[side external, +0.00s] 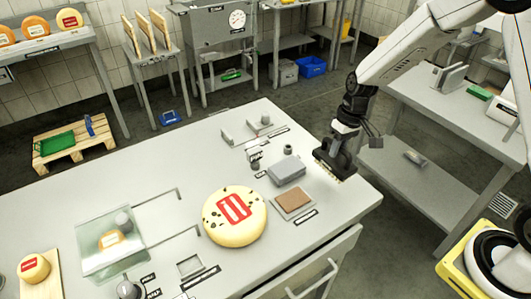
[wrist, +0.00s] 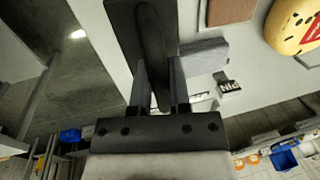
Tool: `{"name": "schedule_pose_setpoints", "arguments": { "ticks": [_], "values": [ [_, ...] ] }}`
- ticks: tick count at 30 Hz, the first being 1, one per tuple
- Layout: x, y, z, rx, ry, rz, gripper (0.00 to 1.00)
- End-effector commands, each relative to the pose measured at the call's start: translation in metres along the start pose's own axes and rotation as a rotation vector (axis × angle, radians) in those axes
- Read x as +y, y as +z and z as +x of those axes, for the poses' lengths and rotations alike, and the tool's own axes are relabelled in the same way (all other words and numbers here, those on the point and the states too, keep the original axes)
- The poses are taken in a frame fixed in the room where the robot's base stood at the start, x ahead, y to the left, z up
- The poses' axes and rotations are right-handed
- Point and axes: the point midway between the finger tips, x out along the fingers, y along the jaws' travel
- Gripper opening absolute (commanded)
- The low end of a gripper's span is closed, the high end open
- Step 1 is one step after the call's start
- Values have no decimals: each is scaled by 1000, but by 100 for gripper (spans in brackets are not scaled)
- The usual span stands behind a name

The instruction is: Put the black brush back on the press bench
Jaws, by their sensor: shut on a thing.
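The black brush is a dark, elongated piece with pale bristles. In the side external view the brush (side external: 325,172) hangs under my gripper (side external: 340,152), over the right end of the large white table (side external: 150,160). In the wrist view the brush (wrist: 150,45) sits between the two fingers of my gripper (wrist: 158,85), which is shut on it. It looks held above the surface; its exact height cannot be told. A steel bench with a round dial (side external: 237,19) stands at the back. No label shows which bench is the press bench.
A grey box (side external: 287,170), a brown pad (side external: 294,200) and a yellow cheese wheel (side external: 222,222) lie left of my gripper. A clear cover (side external: 105,248) stands further left. Another white bench (side external: 425,105) stands at right, across a floor gap. The table's right corner is clear.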

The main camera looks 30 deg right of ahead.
Motion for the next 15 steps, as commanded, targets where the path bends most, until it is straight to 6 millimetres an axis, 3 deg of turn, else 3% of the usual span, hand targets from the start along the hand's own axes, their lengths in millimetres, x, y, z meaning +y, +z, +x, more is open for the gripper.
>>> {"name": "schedule_pose_setpoints", "arguments": {
  "ticks": [15],
  "values": [
    [3, -11, 13, 2, 0, 0, 0]
  ]
}}
